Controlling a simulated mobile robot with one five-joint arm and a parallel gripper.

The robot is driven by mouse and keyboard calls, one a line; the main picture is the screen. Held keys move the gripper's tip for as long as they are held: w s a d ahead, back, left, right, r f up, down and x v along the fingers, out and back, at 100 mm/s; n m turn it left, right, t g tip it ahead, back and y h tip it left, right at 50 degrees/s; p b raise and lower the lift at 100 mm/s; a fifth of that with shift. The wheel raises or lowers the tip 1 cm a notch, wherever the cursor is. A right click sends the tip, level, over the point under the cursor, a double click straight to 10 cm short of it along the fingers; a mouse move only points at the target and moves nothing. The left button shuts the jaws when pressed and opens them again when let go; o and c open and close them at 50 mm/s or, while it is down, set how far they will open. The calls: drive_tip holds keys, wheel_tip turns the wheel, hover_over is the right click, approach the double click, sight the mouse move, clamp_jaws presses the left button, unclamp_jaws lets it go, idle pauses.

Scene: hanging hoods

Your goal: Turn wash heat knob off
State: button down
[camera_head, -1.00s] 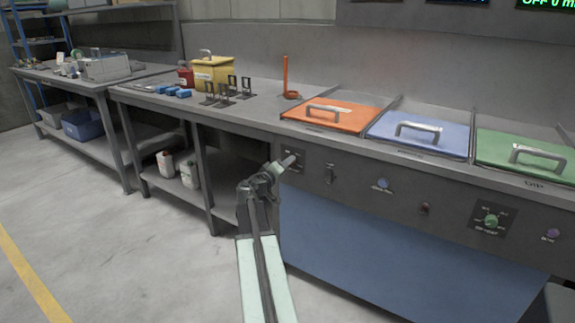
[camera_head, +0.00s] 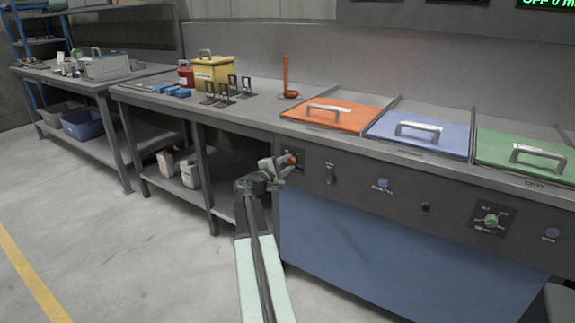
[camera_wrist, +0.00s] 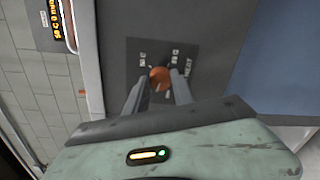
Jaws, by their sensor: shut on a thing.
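The wash heat knob is a small orange knob (camera_head: 291,158) at the left end of the grey panel, under the orange lid. In the wrist view the orange knob (camera_wrist: 159,77) sits on a dark label plate (camera_wrist: 165,62) with the word HEAT readable. My gripper (camera_head: 286,163) is at the panel's left end, shut on the knob. In the wrist view one finger of my gripper (camera_wrist: 158,84) lies on each side of it. The fingers hide the knob's sides and part of the plate, so I cannot tell its exact setting.
Orange (camera_head: 333,111), blue (camera_head: 420,133) and green lids (camera_head: 520,155) lie above. The floor at left is clear.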

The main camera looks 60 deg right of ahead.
drive_tip(key=n, duration=0.4)
drive_tip(key=shift+f, duration=0.1)
drive_tip(key=shift+n+b, duration=0.35)
drive_tip(key=shift+n, duration=1.75)
drive_tip(key=c, duration=1.1)
unclamp_jaws()
drive_tip(key=shift+n, duration=0.3)
drive_tip(key=a, duration=0.8)
drive_tip(key=shift+w, duration=0.25)
